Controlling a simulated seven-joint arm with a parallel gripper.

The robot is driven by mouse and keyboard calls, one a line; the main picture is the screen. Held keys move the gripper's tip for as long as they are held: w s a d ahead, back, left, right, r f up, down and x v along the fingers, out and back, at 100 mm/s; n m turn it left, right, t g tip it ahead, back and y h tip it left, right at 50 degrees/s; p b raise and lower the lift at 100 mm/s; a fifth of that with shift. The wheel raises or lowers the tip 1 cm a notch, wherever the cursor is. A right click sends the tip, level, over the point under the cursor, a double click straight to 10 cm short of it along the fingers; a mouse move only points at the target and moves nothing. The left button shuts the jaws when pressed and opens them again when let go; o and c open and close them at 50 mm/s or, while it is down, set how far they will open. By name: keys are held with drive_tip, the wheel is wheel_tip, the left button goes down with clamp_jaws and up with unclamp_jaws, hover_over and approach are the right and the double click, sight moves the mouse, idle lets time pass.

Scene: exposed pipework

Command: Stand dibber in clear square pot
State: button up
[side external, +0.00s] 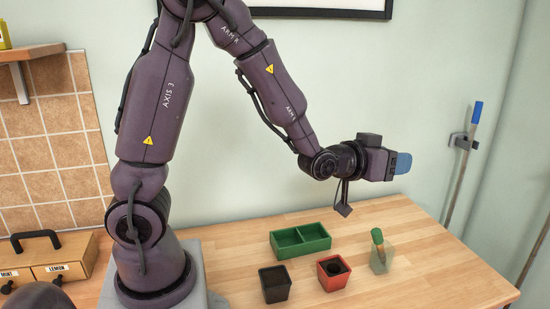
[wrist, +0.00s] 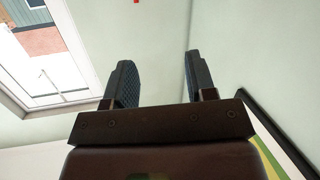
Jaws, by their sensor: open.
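The clear square pot (side external: 382,263) stands on the wooden table at the right of the side view. The dibber (side external: 377,236), with a green handle, is in it, leaning a little to the left with its top above the rim. Its lower end is hard to make out through the pot. My gripper (side external: 403,163) is raised well above the pots and points to the right, apart from the dibber. In the wrist view my gripper (wrist: 160,78) is open, with nothing between its two dark blue fingers.
A green two-compartment tray (side external: 286,253), a black pot (side external: 263,270) and a red pot (side external: 323,284) with dark contents stand left of the clear pot. A wooden drawer box (side external: 80,262) is at far left. The table's right side is clear. A blue-handled pole (side external: 463,160) hangs on the wall.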

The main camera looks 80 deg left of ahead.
drive_tip(key=s+d+r+m+g+h, duration=0.1)
drive_tip(key=s+g, duration=0.4)
drive_tip(key=s, duration=0.7)
drive_tip(key=s+d+r+m+g+h, duration=0.2)
drive_tip(key=s+d+r+m+g, duration=0.1)
drive_tip(key=s, duration=0.9)
drive_tip(key=shift+s+d+r+g, duration=0.15)
drive_tip(key=shift+d+r+g, duration=0.15)
drive_tip(key=shift+r+g, duration=0.55)
